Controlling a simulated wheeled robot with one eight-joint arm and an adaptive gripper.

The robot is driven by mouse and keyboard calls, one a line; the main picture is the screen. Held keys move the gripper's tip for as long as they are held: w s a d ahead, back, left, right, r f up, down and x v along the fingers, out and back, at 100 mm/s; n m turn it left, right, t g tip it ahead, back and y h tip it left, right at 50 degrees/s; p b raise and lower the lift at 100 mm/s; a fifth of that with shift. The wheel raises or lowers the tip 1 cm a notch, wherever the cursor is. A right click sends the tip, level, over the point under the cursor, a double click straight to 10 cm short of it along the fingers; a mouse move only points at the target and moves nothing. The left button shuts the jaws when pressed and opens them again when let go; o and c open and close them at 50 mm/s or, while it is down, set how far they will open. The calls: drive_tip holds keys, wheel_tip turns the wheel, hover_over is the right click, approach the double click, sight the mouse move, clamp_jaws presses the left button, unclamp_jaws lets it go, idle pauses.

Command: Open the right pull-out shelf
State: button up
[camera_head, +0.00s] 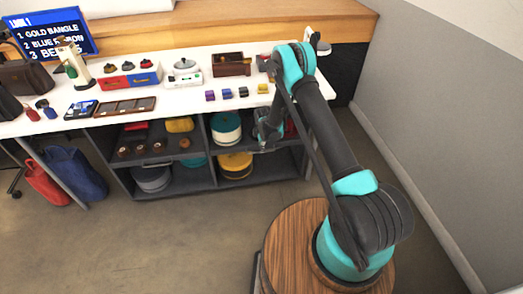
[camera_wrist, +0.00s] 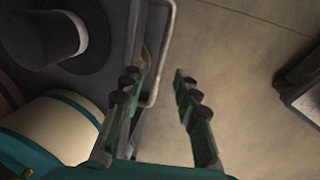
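The shelf unit (camera_head: 207,160) stands under the white table, with round boxes and other items in its compartments. My gripper (camera_head: 266,132) is in front of its right-hand upper compartment and largely hides the right pull-out shelf there. In the wrist view my gripper (camera_wrist: 157,80) is open and empty. A pale metal bar handle (camera_wrist: 167,42) shows between the two fingers, closer to the left one; I cannot tell whether it touches. The dark shelf edge (camera_wrist: 135,45) runs beside the handle. A dark hat with a pale band (camera_wrist: 82,35) lies left of that edge.
The white table (camera_head: 180,92) above carries small boxes and trays. A left shelf with brown round items (camera_head: 155,148) is in the unit. The wall (camera_head: 430,130) is at right. The floor in front is clear.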

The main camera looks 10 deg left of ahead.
drive_tip(key=shift+w+f, duration=0.15)
drive_tip(key=shift+f, duration=0.7)
drive_tip(key=shift+w+f, duration=0.15)
drive_tip(key=shift+f, duration=0.7)
drive_tip(key=shift+c, duration=0.4)
clamp_jaws()
